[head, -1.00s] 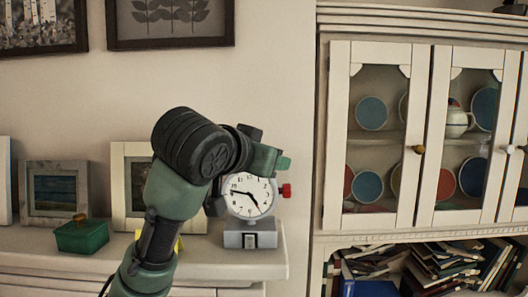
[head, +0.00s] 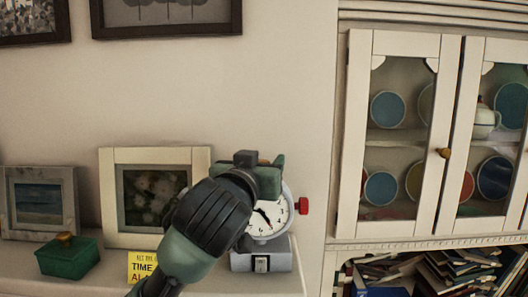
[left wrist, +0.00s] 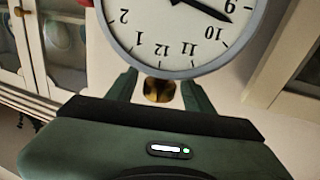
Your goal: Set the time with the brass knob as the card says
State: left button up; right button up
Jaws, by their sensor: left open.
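The white clock (head: 270,217) stands on the shelf in the head view, its left part hidden behind my left arm. Its upper face is upside down in the left wrist view (left wrist: 185,38), with one dark hand pointing between 9 and 10. The brass knob (left wrist: 160,91) sits at the rim by the 12, between the two spread fingers of my left gripper (left wrist: 160,84). The gripper (head: 264,178) is open at the clock's top; I cannot tell whether it touches the knob. A yellow card (head: 144,265) reads "TIME", its lower text partly covered by my arm.
A red knob (head: 303,206) sticks out from the clock's right side. The clock rests on a grey base (head: 262,259). A green box (head: 68,260) and picture frames stand left. A glass cabinet (head: 352,130) stands right.

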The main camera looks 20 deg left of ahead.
pick_arm(q)
jog(key=shift+w+f, duration=0.15)
jog(key=shift+w, duration=0.85)
jog(key=shift+s, duration=0.2)
jog(key=c, duration=1)
grip_shut()
jog(key=shift+m+h, duration=0.3)
jog(key=shift+h, duration=0.2)
jog(key=m+h, duration=0.1)
jog(key=h, duration=0.1)
jog(key=m+h, duration=0.1)
jog(key=h, duration=0.1)
jog(key=shift+s+d+m+g, duration=0.1)
jog(key=shift+d+m+g, duration=0.2)
jog(key=shift+d, duration=0.1)
pick_arm(e)
jog(key=shift+w+a+r, duration=0.15)
jog(key=shift+w, duration=0.35)
jog(key=shift+w+a+r, duration=0.15)
jog(key=shift+w, duration=0.3)
